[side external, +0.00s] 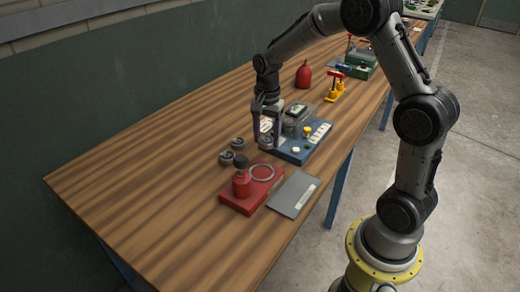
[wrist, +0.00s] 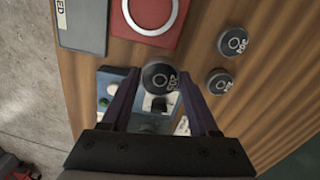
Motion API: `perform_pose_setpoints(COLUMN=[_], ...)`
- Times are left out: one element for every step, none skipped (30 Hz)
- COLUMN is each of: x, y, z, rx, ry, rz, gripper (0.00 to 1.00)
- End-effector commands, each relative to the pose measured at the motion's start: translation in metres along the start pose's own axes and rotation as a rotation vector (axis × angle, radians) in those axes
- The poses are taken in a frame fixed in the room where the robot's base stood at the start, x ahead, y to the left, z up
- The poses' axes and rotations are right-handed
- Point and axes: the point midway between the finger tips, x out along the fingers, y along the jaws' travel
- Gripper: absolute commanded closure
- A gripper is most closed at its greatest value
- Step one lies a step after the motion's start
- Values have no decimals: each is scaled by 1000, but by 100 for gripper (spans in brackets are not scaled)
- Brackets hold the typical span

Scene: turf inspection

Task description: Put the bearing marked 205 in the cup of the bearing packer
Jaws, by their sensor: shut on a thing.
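My gripper (side external: 267,139) is shut on a dark round bearing, raised above the bench beside the blue unit. In the wrist view the bearing (wrist: 158,77) sits between the fingertips, and its upside-down mark looks like 205. The bearing packer is a red base (side external: 240,207) with a red cylinder and dark knob. The pale ring of its cup (side external: 262,172) also shows in the wrist view (wrist: 152,14), beyond the fingertips and apart from the held bearing. The cup looks empty.
Two more dark bearings, one (side external: 226,157) and another (side external: 238,143), lie left of the packer. A grey plate (side external: 294,194) lies right of it. A blue-based unit (side external: 293,153) with knobs is close by the gripper. A red bottle (side external: 303,76) stands farther back. The near-left bench is clear.

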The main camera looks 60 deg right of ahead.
Motion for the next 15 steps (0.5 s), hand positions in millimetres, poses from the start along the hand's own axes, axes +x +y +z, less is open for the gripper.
perform_pose_setpoints(x=[8,12,17,20,22,25,26,27,28,29,31,34,36,41,46], y=[-7,-10,-14,-16,-18,-20,-22,-22,-24,-24,-25,-27,-29,-28,-28], z=[-3,-5,-6,-7,-8,-9,-10,-10,-11,-11,-12,-12,-13,-13,-13], rx=[0,0,0,0,0,0,0,0,0,0,0,0,-1,-1,-1], ry=[0,0,0,1,1,1,2,2,2,2,2,1,1,0,0], rz=[0,-1,0,-2,-2,-3,-3,-4,-4,-4,-4,-3,-3,-1,-1], gripper=[100,100,100,100,100,100,100,100,100,100,100,100,100,100,100])
